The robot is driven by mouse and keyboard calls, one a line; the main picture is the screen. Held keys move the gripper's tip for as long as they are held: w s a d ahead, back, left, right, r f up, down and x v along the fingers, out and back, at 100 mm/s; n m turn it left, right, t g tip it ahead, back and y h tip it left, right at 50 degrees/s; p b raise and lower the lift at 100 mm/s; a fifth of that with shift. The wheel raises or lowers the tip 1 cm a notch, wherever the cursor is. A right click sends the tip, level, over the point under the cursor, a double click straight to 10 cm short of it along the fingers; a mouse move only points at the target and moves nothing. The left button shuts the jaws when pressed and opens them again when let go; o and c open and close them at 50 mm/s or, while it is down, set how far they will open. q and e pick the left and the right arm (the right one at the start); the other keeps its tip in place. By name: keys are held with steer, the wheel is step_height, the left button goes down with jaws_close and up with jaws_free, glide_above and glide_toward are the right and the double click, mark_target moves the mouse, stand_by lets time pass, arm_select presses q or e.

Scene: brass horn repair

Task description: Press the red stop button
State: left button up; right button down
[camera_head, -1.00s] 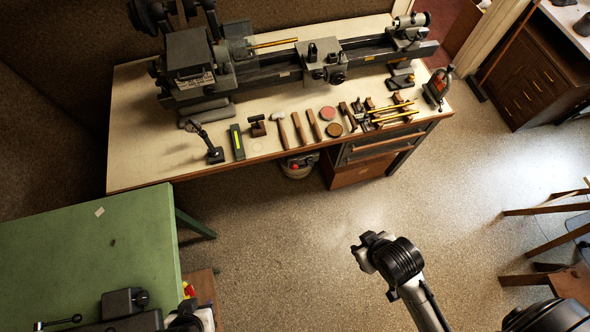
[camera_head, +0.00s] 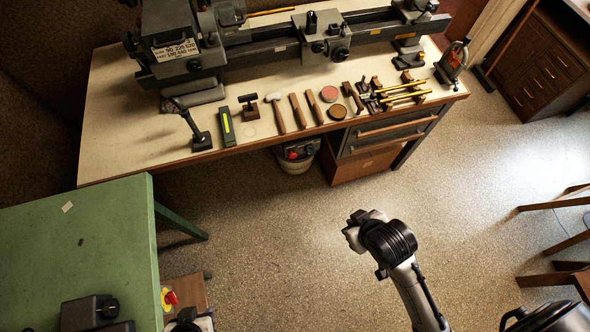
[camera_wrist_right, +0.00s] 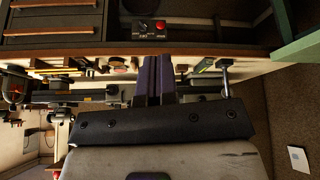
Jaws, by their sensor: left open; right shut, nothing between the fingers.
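A small dark control box (camera_head: 300,148) hangs under the front edge of the lathe bench, with a red button (camera_head: 292,156) on it. My left gripper (camera_head: 190,322) is open, mostly cut off at the bottom edge.
The lathe bench (camera_head: 110,140) carries tools near its front edge. A pale bin (camera_head: 293,167) stands under the box. A green table (camera_head: 90,230) is at left, with another red knob on yellow (camera_head: 170,298) beside it. The floor (camera_head: 270,235) between is open.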

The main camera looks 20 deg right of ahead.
steer(key=w+d+f+n+t+h+b, duration=0.1)
steer(key=w+f+h+b, duration=0.1)
steer(key=w+f+b, duration=0.7)
steer(key=w+d+f+n+t+h+b, duration=0.1)
steer(key=w+f+h+b, duration=0.1)
steer(key=f+b, duration=1.15)
steer(key=w+d+f+n+t+h+b, duration=0.15)
steer(key=w+f+b, duration=0.45)
steer(key=f+b, duration=0.6)
steer(key=w+a+n+t+y+p, duration=0.1)
steer(key=w+a+n+t, duration=0.2)
steer(key=n, duration=1.1)
steer(key=w+a+n+t+y+p, duration=0.2)
steer(key=n+t, duration=0.4)
steer(key=n, duration=0.9)
steer(key=shift+w+a+f, duration=0.2)
steer(key=shift+w+a, duration=0.4)
steer(key=shift+a, duration=0.15)
steer(key=shift+n, duration=0.25)
steer(key=shift+w, duration=0.1)
